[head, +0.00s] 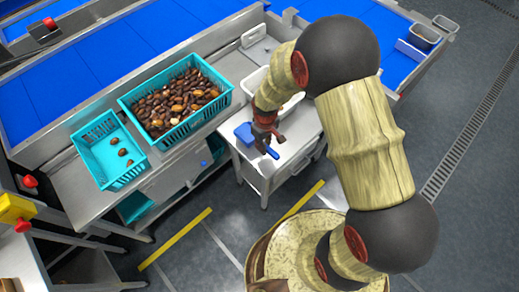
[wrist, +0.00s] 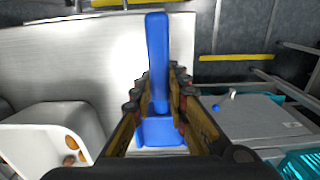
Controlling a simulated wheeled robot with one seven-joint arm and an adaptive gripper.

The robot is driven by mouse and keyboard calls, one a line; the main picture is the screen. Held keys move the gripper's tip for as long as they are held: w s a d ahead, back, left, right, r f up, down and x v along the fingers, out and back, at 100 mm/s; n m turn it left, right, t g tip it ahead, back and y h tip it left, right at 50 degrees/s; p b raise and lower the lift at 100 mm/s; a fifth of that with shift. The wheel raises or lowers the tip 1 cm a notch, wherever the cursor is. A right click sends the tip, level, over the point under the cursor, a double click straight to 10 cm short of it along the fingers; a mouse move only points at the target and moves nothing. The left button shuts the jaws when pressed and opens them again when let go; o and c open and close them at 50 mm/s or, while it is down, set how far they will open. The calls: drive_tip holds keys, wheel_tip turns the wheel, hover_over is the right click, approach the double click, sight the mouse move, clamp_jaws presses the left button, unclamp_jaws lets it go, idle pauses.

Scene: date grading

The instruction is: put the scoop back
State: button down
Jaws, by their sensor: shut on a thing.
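The blue scoop (head: 244,134) is at the small white side table (head: 283,165), its handle (head: 271,152) pointing toward the table's front. My gripper (head: 265,132) is shut on the scoop from above. In the wrist view, the scoop's handle (wrist: 157,55) stretches away between my gripper's fingers (wrist: 158,98), with its blue pan (wrist: 160,132) nearer the camera. The fingers cover the middle of the scoop. I cannot tell whether it touches the table top or hangs just above it.
A white tub (wrist: 38,150) with a few brown dates stands beside the scoop, partly behind my arm. A turquoise crate full of dates (head: 125,107) and a smaller crate with several dates (head: 90,160) stand on the steel bench (head: 75,200) to the left. Blue conveyors run behind.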

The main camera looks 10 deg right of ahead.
drive_tip(key=shift+w+a+f, duration=0.35)
drive_tip(key=shift+w+f, duration=0.05)
drive_tip(key=shift+f, duration=0.2)
drive_tip(key=shift+w+a+f, duration=0.3)
drive_tip(key=shift+w+f, duration=0.1)
drive_tip(key=shift+f, duration=0.2)
drive_tip(key=shift+w+f+b, duration=0.1)
drive_tip(key=shift+f+b, duration=0.45)
drive_tip(key=shift+f, duration=1)
drive_tip(key=shift+f, duration=0.1)
drive_tip(key=c, duration=1.7)
unclamp_jaws()
drive_tip(key=shift+c, duration=0.2)
wheel_tip(320, 180, up, 12)
drive_tip(key=shift+r+p, duration=0.2)
drive_tip(key=shift+p, duration=0.85)
